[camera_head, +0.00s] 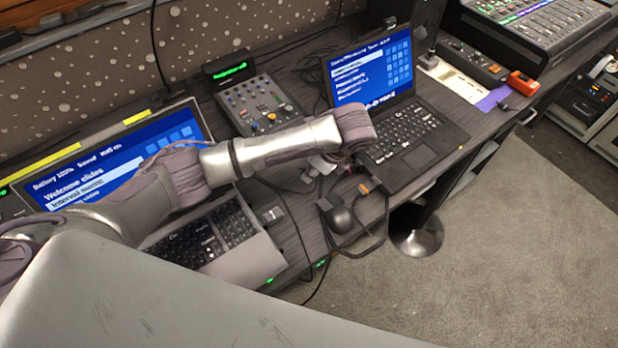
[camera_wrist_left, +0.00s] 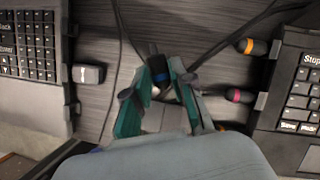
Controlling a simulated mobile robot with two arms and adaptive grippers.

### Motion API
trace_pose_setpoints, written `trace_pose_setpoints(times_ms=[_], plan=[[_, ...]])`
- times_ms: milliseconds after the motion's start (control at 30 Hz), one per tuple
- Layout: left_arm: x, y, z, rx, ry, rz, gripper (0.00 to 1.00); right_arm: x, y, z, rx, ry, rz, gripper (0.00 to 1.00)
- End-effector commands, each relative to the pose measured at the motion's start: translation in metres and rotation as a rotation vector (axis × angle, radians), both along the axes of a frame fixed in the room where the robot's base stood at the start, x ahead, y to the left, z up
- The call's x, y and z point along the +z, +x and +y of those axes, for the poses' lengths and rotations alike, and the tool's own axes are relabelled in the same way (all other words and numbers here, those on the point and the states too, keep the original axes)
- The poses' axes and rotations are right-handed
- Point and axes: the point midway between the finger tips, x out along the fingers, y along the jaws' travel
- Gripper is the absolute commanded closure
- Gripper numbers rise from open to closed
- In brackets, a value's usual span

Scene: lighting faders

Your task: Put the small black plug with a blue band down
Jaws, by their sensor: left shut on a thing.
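The small black plug with a blue band (camera_wrist_left: 160,72) is between the fingertips of my left gripper (camera_wrist_left: 159,82) in the left wrist view. The teal-padded fingers are closed on it, one on each side. I cannot tell whether the plug touches the desk. In the head view my left gripper (camera_head: 316,170) is low over the desk between the two laptops, mostly hidden by my arm, and the plug cannot be made out. My right gripper is in neither view.
Plugs with an orange band (camera_wrist_left: 251,46) and a pink band (camera_wrist_left: 238,95) are beside the right laptop (camera_head: 415,140). A grey adapter (camera_wrist_left: 90,74) sits at the left laptop's edge. Cables cross the dark desk. A small mixer (camera_head: 258,104) stands behind; a round black object (camera_head: 340,218) is near the front edge.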

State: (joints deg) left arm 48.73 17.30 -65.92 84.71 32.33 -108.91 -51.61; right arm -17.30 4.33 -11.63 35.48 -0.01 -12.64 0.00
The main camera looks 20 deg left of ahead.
Motion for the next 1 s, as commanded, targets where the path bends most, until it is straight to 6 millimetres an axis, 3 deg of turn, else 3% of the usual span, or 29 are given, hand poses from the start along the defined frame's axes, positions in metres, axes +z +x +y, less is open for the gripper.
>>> trace_pose_setpoints(times_ms=[167,400,933,967,1000], plan=[[-0.01,-0.002,0.008,0.0,0.001,0.002,1.0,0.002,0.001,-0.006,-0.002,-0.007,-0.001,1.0],[-0.042,-0.003,0.008,-0.001,0.0,0.001,1.0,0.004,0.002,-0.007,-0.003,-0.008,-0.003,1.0],[-0.052,-0.002,0.008,-0.001,0.0,0.0,1.0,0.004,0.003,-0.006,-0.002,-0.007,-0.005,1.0],[-0.051,-0.002,0.008,-0.001,0.0,0.0,0.72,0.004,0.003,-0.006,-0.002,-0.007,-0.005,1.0],[-0.051,-0.002,0.008,-0.001,0.0,0.0,0.65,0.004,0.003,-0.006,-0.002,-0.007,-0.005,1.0]])
